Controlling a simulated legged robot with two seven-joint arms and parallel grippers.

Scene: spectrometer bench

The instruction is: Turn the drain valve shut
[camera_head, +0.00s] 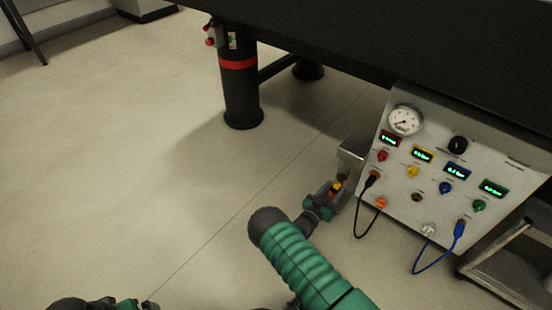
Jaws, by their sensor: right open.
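A small yellow-orange part (336,187), which looks like the drain valve's handle, shows beside the lower left side of the instrument panel, below a small metal box (351,155). My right gripper (328,198) is open at this part, with its fingers around or right beside it. Contact cannot be made out, and the fingers hide much of the valve. My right arm reaches up from the bottom. Of my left gripper (112,303), only a dark and green piece shows at the bottom left edge, and its jaws cannot be made out.
The tilted panel (400,190) carries a round gauge (405,120), lit displays and coloured knobs. A black cable (357,215) and a blue cable (437,257) hang from it. A black bench top (400,40) overhangs above, on a dark leg (240,90). The floor at left is clear.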

